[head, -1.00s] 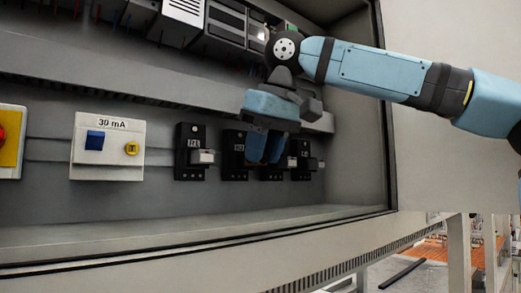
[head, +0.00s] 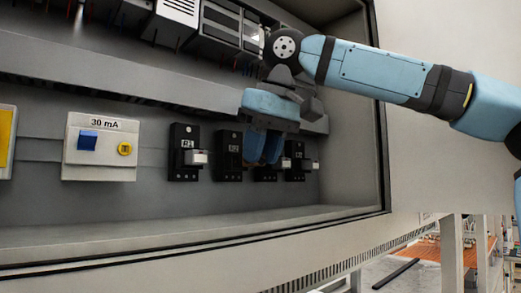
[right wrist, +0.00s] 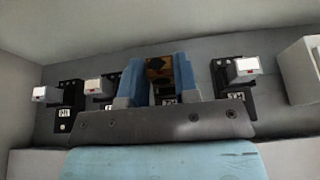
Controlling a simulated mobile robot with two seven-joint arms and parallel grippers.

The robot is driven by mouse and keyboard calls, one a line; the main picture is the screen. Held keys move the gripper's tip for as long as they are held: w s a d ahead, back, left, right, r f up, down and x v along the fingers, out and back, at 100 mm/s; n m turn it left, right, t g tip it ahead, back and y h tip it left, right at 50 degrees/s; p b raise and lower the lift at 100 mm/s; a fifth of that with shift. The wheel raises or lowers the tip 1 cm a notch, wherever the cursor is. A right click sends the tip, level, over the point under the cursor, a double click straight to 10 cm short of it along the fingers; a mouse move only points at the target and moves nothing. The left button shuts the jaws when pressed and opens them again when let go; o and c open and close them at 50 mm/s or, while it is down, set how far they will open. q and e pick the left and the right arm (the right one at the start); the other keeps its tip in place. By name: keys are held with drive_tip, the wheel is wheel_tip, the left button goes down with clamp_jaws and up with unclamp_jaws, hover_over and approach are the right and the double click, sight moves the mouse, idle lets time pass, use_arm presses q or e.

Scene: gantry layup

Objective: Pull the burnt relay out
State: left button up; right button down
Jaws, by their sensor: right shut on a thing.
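My right gripper (head: 263,150) is shut on the burnt relay, in front of the second relay socket (head: 228,152) from the left. In the head view the fingers hide the relay. In the right wrist view, the relay (right wrist: 158,68) shows brown and dark between the blue fingers of my right gripper (right wrist: 158,80). I cannot tell whether its pins are still in the socket. Other relays, clear or pale cased, sit in black sockets: one to the left (head: 196,157), and others to the right, including the rightmost (head: 310,165). My left gripper is not in view.
A white breaker marked 30 mA (head: 100,147) stands left of the sockets. A grey duct (head: 130,88) runs above the row, close to my right gripper. The cabinet's lower ledge (head: 150,232) and right edge frame the opening.

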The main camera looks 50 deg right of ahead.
drive_tip(key=shift+s+a, duration=0.2)
drive_tip(key=shift+s, duration=1.45)
drive_tip(key=shift+f, duration=0.1)
